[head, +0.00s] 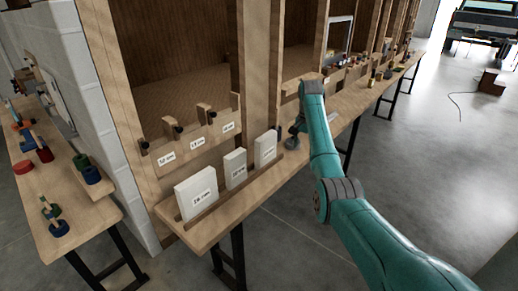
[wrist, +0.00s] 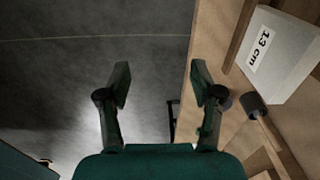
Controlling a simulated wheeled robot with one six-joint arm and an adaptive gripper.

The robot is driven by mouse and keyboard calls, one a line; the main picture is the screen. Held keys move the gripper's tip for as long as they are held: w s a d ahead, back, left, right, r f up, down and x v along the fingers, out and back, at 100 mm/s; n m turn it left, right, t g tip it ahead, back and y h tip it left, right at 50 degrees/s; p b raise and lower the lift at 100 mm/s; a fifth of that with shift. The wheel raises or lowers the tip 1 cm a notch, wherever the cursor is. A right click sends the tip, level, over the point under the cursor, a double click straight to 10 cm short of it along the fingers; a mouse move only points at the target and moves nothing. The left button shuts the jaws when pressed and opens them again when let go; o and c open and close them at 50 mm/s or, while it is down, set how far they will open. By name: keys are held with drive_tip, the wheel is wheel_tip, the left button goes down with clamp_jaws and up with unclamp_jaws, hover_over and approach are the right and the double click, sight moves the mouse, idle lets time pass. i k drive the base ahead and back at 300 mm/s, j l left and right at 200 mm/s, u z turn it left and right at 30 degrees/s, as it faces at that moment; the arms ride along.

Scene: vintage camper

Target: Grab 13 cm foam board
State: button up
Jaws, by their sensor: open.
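The foam board labelled 13 cm (wrist: 292,62) is a white block at the right edge of the wrist view, its label readable. In the head view it appears to be the right-hand board (head: 265,147) of three white boards standing on the wooden shelf; the labels there are too blurred to confirm. My gripper (wrist: 160,85) is open and empty, its two fingers spread, with the grey floor showing between them. The board lies to the right of both fingers, apart from them. In the head view my gripper (head: 293,138) is just right of the boards, partly hidden by my arm.
A middle board (head: 235,168) and a larger left board (head: 197,192) stand along the same shelf (head: 212,228), behind a low wooden strip. Labelled wooden blocks with black knobs (head: 170,143) line the wall behind. A black-knobbed peg (wrist: 253,105) is beside the board. Open floor lies right.

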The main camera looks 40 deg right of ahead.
sight(264, 147)
drive_tip(key=i, duration=0.75)
drive_tip(key=i+l, duration=0.15)
drive_tip(key=l+u, duration=0.05)
drive_tip(key=l, duration=0.05)
